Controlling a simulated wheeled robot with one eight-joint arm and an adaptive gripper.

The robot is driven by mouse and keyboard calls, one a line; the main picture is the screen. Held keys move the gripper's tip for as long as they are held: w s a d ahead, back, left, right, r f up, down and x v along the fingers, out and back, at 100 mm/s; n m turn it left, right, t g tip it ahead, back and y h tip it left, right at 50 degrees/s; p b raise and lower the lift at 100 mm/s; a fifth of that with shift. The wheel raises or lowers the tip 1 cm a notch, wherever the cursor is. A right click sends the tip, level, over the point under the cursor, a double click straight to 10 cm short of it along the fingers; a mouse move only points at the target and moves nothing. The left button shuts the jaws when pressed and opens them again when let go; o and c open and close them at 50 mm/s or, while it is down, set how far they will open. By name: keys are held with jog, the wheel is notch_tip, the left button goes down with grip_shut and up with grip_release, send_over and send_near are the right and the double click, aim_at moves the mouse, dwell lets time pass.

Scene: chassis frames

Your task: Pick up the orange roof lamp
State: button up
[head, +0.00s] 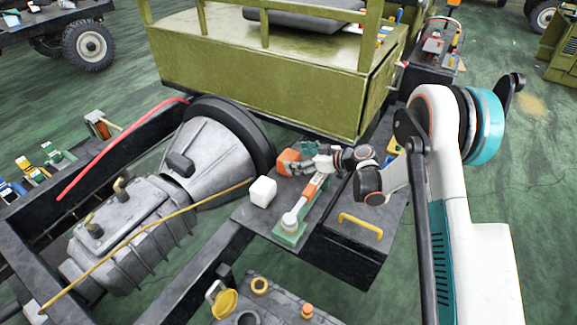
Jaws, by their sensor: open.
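An orange, block-like piece (288,162), which looks like the roof lamp, sits on the dark chassis platform beside the big grey bell housing. My gripper (305,161) is at its right side, pointing left, with its fingers open and their tips close to the orange piece. I cannot tell whether the fingers touch it or reach around it. A smaller orange cap-like piece (307,311) stands on the grey tray at the bottom.
A white cube (263,191) stands just left of my gripper. An orange-and-white tool on a green base (291,232) lies below it. A dark box with a yellow handle (360,226) is at the right. The grey engine (130,225) fills the left; the olive cab (265,70) stands behind.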

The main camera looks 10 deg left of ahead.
jog(key=shift+x, duration=1)
jog(key=c, duration=1.4)
jog(key=shift+r, duration=0.15)
